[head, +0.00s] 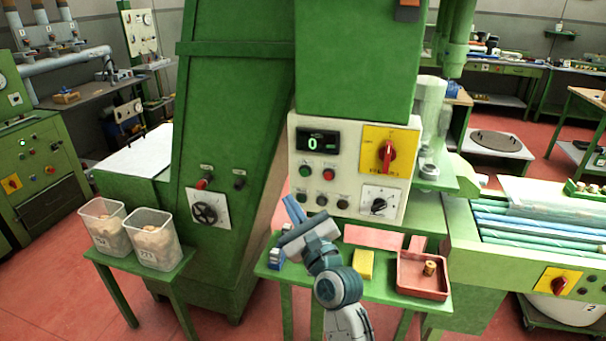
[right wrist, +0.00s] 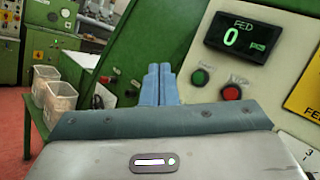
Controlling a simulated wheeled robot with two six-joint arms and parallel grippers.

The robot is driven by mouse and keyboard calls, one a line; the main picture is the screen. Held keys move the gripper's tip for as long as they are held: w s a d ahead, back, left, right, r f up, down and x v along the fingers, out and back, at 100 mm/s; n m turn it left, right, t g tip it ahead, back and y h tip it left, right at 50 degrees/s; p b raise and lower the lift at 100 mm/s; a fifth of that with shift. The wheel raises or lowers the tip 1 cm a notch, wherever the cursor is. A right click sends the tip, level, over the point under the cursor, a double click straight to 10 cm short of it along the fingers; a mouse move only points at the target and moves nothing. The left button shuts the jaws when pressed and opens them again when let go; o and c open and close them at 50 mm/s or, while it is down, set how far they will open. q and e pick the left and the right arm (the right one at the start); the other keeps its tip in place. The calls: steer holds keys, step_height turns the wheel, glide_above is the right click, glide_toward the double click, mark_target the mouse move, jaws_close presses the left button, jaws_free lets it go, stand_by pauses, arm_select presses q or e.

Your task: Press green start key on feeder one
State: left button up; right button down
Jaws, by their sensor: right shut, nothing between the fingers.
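The pale control panel (head: 348,150) on the green machine carries a green key (head: 303,171) at the left of its upper key row, with a red key (head: 328,174) just right of it. Above them a display (head: 316,142) reads 0. My right gripper (head: 292,204) is shut and empty, below and left of the green key in the head view. In the right wrist view its closed blue fingers (right wrist: 160,84) point forward, left of the green key (right wrist: 200,77) and apart from it in the picture. My left gripper is not in view.
A yellow plate with a red rotary switch (head: 387,155) and a white dial (head: 379,204) share the panel. Below is a small green table with a yellow block (head: 363,264) and a red tray (head: 422,290) holding a cork. Tubs (head: 153,238) stand at left.

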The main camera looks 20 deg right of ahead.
mark_target(304, 173)
steer(key=shift+w+d, duration=0.8)
steer(key=shift+w, duration=0.35)
steer(key=shift+w+d, duration=0.8)
steer(key=shift+w, duration=0.35)
steer(key=shift+w+d, duration=0.8)
steer(key=shift+w, duration=0.35)
steer(key=shift+w, duration=0.1)
steer(key=shift+w+d, duration=0.25)
